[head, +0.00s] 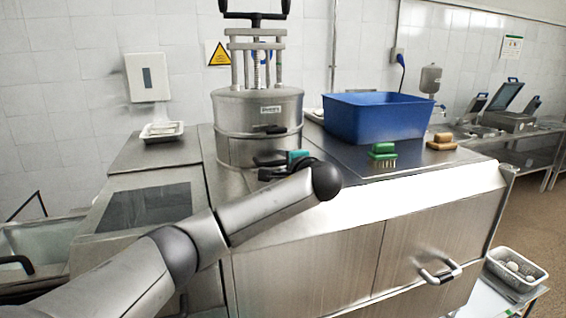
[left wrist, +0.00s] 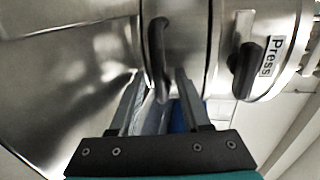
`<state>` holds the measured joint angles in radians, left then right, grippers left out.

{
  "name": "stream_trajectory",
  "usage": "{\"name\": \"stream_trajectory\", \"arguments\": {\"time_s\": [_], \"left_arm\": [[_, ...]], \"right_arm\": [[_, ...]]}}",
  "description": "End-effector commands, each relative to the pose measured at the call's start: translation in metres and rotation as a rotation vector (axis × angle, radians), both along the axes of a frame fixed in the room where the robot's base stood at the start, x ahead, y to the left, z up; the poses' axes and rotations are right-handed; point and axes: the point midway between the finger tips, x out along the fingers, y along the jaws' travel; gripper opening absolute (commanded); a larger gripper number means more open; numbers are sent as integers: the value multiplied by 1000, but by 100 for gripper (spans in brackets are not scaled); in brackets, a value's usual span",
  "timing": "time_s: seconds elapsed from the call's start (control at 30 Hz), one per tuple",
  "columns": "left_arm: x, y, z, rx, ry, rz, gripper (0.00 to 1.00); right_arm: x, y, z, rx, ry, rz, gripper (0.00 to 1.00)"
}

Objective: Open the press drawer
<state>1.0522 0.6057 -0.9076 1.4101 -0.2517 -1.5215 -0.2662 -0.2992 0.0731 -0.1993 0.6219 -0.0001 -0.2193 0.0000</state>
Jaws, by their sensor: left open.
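The press (head: 235,112) is a steel cylinder with rods and a black top handle, standing on the steel counter. In the left wrist view it appears turned sideways, with its "Press" label (left wrist: 271,56) at the right. A dark upper handle (left wrist: 243,71) sits beside the label. A lower dark curved handle (left wrist: 157,45) is on the band below. My left gripper (left wrist: 159,76) is open, its two fingers on either side of this lower handle; contact cannot be told. In the head view my left gripper (head: 272,160) is at the press's lower front, partly hidden by my arm. My right gripper is not in view.
A blue basket (head: 375,118) stands right of the press. A green brush (head: 383,151) and a brown brush (head: 442,141) lie on the counter's right. A white tray (head: 161,130) is at the left.

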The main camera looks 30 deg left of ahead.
Motion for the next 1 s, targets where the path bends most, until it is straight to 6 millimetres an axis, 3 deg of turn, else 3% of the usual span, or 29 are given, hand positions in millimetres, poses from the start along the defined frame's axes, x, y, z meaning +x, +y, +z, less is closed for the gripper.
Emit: {"name": "stream_trajectory", "arguments": {"time_s": [0.07, 0.5, 1.0], "left_arm": [[0, 0, 0, 0, 0, 0, 47], [0, 0, 0, 0, 0, 1, 0], [0, 0, 0, 1, 1, 1, 0]], "right_arm": [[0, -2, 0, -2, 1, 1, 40], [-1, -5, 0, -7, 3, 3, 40], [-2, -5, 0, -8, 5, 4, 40]]}}
